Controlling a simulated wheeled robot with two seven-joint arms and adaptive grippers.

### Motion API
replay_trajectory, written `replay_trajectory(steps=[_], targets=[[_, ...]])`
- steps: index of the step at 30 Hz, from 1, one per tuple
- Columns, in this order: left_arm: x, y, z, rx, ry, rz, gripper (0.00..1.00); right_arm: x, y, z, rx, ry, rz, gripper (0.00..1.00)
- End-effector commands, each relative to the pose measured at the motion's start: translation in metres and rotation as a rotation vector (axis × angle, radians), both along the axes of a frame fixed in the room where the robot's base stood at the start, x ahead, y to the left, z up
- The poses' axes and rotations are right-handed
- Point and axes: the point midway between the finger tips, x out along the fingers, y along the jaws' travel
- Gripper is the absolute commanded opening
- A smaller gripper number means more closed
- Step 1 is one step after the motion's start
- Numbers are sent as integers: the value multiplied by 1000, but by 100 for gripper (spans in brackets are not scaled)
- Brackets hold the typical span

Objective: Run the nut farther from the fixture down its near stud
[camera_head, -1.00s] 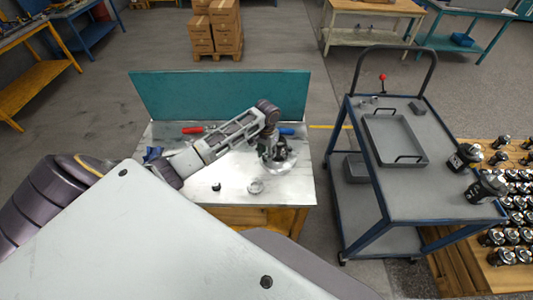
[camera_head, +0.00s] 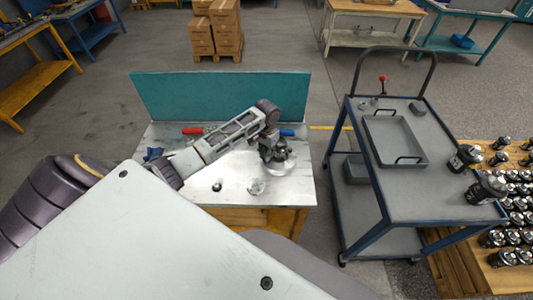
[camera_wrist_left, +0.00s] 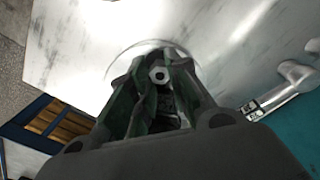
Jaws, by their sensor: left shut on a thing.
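My left gripper (camera_head: 276,163) points down over a pale round fixture (camera_head: 284,171) on the bench. In the left wrist view its fingers (camera_wrist_left: 160,84) are shut on a small grey hex nut (camera_wrist_left: 158,75) with a dark hole. A curved rim of the fixture (camera_wrist_left: 122,57) shows around the fingertips. The stud under the nut is hidden, so I cannot tell how far the nut is on it. The other nut cannot be made out. My right gripper is not in view.
On the white bench top (camera_head: 290,192) lie a small dark part (camera_head: 217,187) and a pale ring-like part (camera_head: 256,187). A red-handled tool (camera_head: 193,130) lies near the teal back panel (camera_head: 220,97). A cart with a grey tray (camera_head: 395,138) stands right.

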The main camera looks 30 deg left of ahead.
Motion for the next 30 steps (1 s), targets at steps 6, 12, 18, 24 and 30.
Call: replay_trajectory(steps=[6, 12, 18, 24, 30], targets=[[7, 3, 6, 4, -21, -119, 0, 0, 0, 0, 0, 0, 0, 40], [7, 3, 5, 5, -21, -247, 0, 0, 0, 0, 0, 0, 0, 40], [7, 3, 5, 6, -20, -372, 0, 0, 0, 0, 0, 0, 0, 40], [7, 3, 4, 6, -19, -461, 0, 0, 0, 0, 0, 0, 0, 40], [7, 3, 4, 6, -20, -470, 0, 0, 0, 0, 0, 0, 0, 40]])
